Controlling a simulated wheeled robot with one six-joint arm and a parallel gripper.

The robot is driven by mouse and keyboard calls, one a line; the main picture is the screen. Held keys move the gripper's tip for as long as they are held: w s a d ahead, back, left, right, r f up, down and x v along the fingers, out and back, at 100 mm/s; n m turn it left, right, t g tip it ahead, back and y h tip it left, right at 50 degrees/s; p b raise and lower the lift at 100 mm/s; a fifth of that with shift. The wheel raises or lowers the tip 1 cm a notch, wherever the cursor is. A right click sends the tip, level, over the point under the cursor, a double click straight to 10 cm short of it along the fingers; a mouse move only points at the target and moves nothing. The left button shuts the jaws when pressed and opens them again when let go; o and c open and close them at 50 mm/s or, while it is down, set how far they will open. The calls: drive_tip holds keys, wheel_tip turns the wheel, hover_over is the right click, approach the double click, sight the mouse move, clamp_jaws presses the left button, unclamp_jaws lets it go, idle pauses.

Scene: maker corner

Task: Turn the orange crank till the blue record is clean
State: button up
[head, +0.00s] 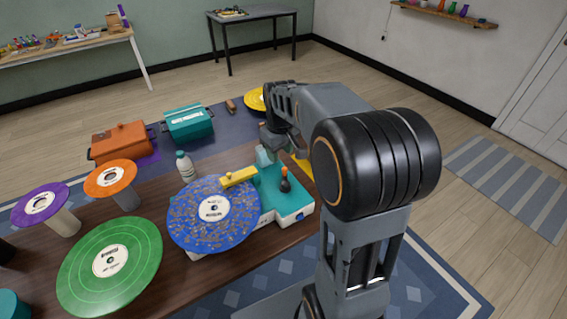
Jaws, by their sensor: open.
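The blue record (185,218) lies flat on a white and teal record machine (297,200) on the dark table. Its surface is covered with tan specks, and it has a white label. A yellow arm (239,176) reaches over its far right edge. A small upright orange part (285,172), with a dark piece below it, stands on the teal top and looks like the crank. My gripper (268,146) is open, above the far side of the machine, beyond the orange part and apart from it. Its fingers are small and partly hidden by my arm.
A green record (85,275) lies at the front left. Purple (40,198) and orange (110,173) records sit on stands at left. A white bottle (184,166) stands behind the blue record. Orange (118,142) and teal (188,122) boxes stand farther back.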

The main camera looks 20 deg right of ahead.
drive_tip(key=n+g+p, duration=0.1)
drive_tip(key=p, duration=0.1)
hover_over(285, 169)
drive_tip(key=f, duration=0.2)
drive_tip(key=shift+n, duration=0.3)
drive_tip(key=f, duration=0.9)
drive_tip(key=f+p, duration=0.1)
drive_tip(key=f, duration=0.3)
drive_tip(key=shift+w+d+f, duration=0.1)
drive_tip(key=shift+w+f, duration=0.15)
drive_tip(key=shift+w, duration=0.1)
clamp_jaws()
